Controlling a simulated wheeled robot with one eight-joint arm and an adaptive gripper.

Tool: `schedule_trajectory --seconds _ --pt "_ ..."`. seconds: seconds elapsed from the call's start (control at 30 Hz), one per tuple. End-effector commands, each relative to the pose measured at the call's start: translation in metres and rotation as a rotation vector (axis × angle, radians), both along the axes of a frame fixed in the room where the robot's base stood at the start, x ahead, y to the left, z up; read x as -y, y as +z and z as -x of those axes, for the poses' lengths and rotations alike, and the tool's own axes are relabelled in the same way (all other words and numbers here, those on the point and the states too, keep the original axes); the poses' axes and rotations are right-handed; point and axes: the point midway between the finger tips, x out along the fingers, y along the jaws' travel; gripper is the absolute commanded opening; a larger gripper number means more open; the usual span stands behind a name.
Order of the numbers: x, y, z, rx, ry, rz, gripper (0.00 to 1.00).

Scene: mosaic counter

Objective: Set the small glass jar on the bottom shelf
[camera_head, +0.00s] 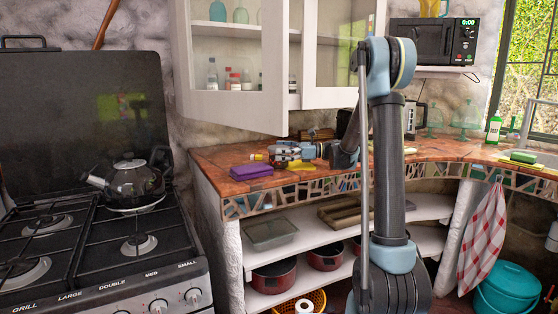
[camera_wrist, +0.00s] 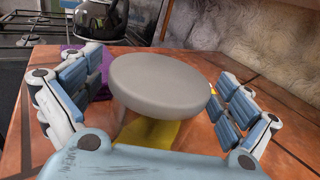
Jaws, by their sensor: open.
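The small jar (camera_wrist: 160,82) has a round grey lid and stands between my gripper's fingers in the wrist view. Its clear body is mostly hidden under the lid, and something yellow shows below it. My gripper (camera_wrist: 158,95) is open, with a finger on each side of the lid and visible gaps to it. In the head view my gripper (camera_head: 285,153) is low over the counter's left part, and the jar is hard to make out there. Under the counter are an upper shelf (camera_head: 305,236) and a lower shelf (camera_head: 305,283).
A purple cloth (camera_head: 251,171) lies left of my gripper, and a yellow item (camera_head: 298,166) lies in front. The upper shelf holds a glass dish (camera_head: 270,233); the lower holds red pots (camera_head: 274,273). An open cabinet door (camera_head: 235,70) hangs above. A stove with a kettle (camera_head: 133,182) is left.

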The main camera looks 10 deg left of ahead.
Motion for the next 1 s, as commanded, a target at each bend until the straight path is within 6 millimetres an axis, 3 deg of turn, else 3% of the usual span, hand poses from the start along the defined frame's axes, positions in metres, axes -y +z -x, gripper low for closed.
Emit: schedule_trajectory --seconds 0.2,0.47,0.53,0.57,0.8,1.0 --pt "-0.002 0.000 0.000 0.000 -0.001 0.000 0.97" --pt "-0.002 0.000 0.000 0.000 -0.001 0.000 0.41" --pt "-0.002 0.000 0.000 0.000 -0.001 0.000 0.41" --pt "-0.002 0.000 0.000 0.000 -0.001 0.000 0.36" --pt "-0.002 0.002 0.000 0.000 -0.001 0.000 0.36" --pt "-0.001 0.023 0.000 0.000 -0.001 0.000 0.36"
